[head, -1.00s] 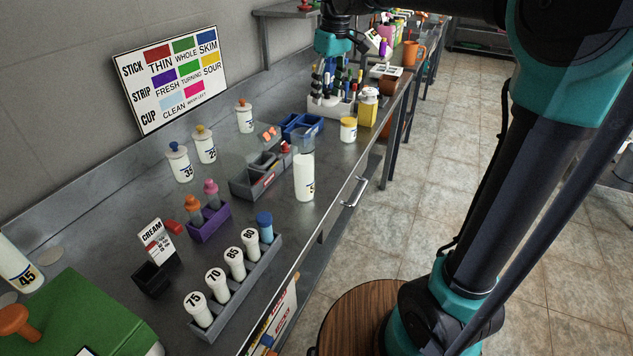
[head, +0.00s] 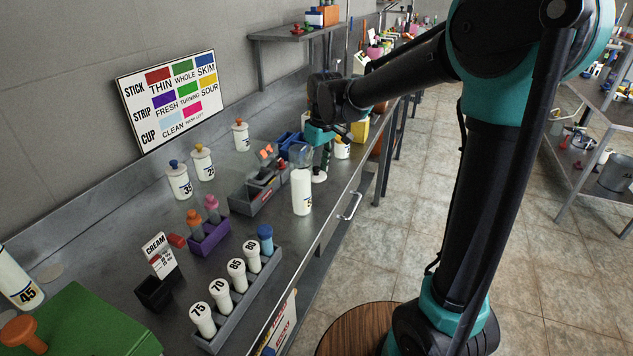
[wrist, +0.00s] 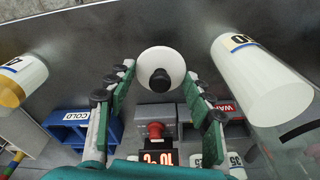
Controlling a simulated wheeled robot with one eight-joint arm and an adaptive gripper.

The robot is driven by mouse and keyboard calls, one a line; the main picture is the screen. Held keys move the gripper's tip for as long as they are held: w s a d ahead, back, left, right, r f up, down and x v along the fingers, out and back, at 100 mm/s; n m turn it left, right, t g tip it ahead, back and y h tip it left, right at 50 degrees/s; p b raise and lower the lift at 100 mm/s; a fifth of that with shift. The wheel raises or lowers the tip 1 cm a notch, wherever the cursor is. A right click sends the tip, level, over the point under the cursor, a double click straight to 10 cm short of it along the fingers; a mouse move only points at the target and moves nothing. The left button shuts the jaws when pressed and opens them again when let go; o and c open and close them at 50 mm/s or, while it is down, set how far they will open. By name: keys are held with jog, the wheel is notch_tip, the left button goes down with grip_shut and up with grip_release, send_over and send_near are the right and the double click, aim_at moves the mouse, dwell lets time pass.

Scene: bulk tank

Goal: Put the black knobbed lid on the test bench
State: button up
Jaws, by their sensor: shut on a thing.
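The black knobbed lid (wrist: 160,72) is a white disc with a black knob in the middle. In the wrist view it sits between the fingertips of my gripper (wrist: 161,72), which is shut on it. In the head view the lid (head: 319,175) shows small and pale below my gripper (head: 323,160), near the bench's front edge and just right of a clear-topped white bottle (head: 302,192). The grey metal test bench (head: 105,225) runs along the wall. I cannot tell whether the lid touches the bench top. My gripper partly hides the area behind it.
The bottle (wrist: 258,80) stands close right of my fingers; a yellow-capped jar (wrist: 20,78) is at left. A grey unit with a red knob (wrist: 155,129) and a blue COLD rack (wrist: 78,128) lie near my fingers. A vial rack (head: 248,292) stands nearer the front.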

aim_at(317, 175)
jog(key=shift+f, duration=2.3)
jog(key=shift+f, duration=0.15)
jog(key=o, duration=1)
jog(key=shift+c, duration=0.2)
jog(key=r, duration=0.8)
jog(key=s+d+r, duration=0.1)
jog(key=r, duration=0.3)
jog(key=shift+d+r, duration=0.1)
jog(key=s+d+f+m+t, duration=0.1)
jog(key=s+d+f+m, duration=0.4)
jog(key=s+d+f, duration=0.4)
jog(key=s+d+f+m+t+h, duration=0.1)
jog(key=s+d+f+m+t, duration=0.1)
jog(key=s+d+f+m, duration=0.3)
jog(key=s+d+f, duration=0.4)
jog(key=d+f, duration=0.1)
jog(key=d, duration=0.3)
jog(key=shift+d, duration=0.4)
jog(key=shift+w, duration=0.1)
